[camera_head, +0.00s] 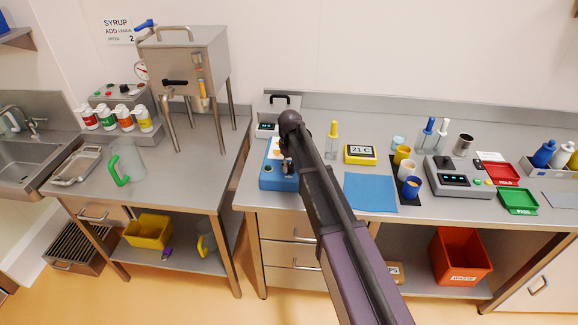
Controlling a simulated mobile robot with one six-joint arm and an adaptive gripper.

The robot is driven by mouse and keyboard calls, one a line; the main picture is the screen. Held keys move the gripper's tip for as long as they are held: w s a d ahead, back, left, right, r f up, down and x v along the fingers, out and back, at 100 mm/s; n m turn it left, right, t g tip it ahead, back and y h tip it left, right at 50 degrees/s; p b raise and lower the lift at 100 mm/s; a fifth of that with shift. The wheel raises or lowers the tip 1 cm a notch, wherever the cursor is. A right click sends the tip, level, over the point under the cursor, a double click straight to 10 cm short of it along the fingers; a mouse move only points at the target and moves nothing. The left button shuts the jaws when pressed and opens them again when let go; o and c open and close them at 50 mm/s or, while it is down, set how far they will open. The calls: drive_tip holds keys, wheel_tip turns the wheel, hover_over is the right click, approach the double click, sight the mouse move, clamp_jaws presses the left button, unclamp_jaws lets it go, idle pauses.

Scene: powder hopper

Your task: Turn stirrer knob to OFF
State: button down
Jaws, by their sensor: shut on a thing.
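The stirrer is a low blue box (276,183) with a pale upper face, on the right-hand bench near its left end. My arm reaches over the bench, and my gripper (286,166) is small and dark at the right part of this box. It is shut on the stirrer knob. The knob itself is hidden behind my gripper and wrist, so its pointer and any OFF mark cannot be read.
Behind the stirrer stands a grey device (267,130) with a display. Right of my arm are a yellow-capped bottle (332,140), a yellow 21 C display (360,154), a blue mat (371,192) and a scale (457,180). A steel hopper (185,62) stands on the left bench.

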drive_tip(key=shift+c, duration=1.3)
unclamp_jaws()
drive_tip(key=s+d+m, duration=0.1)
drive_tip(key=s+d, duration=0.3)
drive_tip(key=s+d+m, duration=0.1)
drive_tip(key=s+d, duration=0.3)
drive_tip(key=s+d+m, duration=0.2)
drive_tip(key=s+d, duration=0.2)
drive_tip(key=d, duration=0.1)
drive_tip(key=shift+s, duration=0.25)
drive_tip(key=s+d+m, duration=0.4)
drive_tip(key=s+d, duration=0.5)
drive_tip(key=s, duration=0.4)
drive_tip(key=shift+s+d+m, duration=0.15)
drive_tip(key=shift+d+m, duration=0.15)
drive_tip(key=shift+d, duration=0.05)
